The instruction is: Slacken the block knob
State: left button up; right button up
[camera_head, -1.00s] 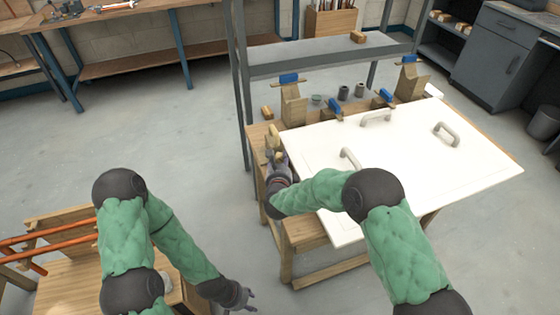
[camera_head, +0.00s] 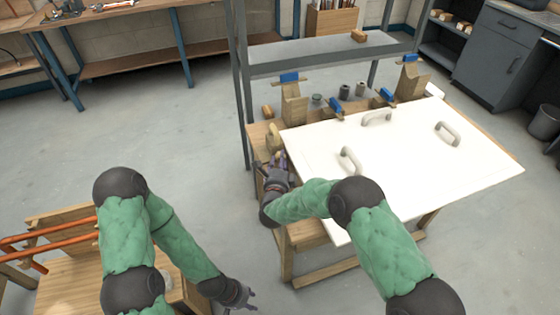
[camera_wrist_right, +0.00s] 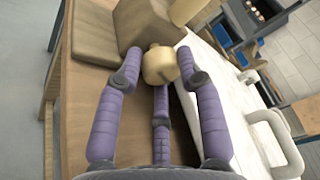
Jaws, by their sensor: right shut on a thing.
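The block knob (camera_wrist_right: 159,65) is a cream, rounded knob on the side of a brown wooden block (camera_wrist_right: 150,25) in the right wrist view. My right gripper (camera_wrist_right: 160,75) has its purple fingers around the knob, shut on it. In the head view this gripper (camera_head: 274,163) is at the left edge of the bench, just in front of a wooden block (camera_head: 273,138); its hand hides the knob there. My left gripper (camera_head: 248,299) hangs empty over the floor at the lower middle, its fingers spread.
A white panel (camera_head: 410,165) with several pale handles covers much of the bench, right of my right gripper. Blue-topped wooden supports (camera_head: 294,105) and small grey cylinders (camera_head: 344,91) stand behind it. A metal rack post (camera_head: 242,90) rises at the back left. Orange pipes (camera_head: 48,230) lie at left.

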jog(key=shift+w+r, duration=0.1)
jog(key=shift+r, duration=0.1)
jog(key=o, duration=0.9)
jog(key=shift+c, duration=0.2)
jog(key=shift+f, duration=0.1)
jog(key=shift+s+a, duration=0.1)
jog(key=shift+s, duration=0.35)
jog(key=s, duration=0.3)
jog(key=s+a, duration=0.1)
jog(key=s, duration=0.7)
jog(key=shift+a+r, duration=0.15)
jog(key=shift+r, duration=0.25)
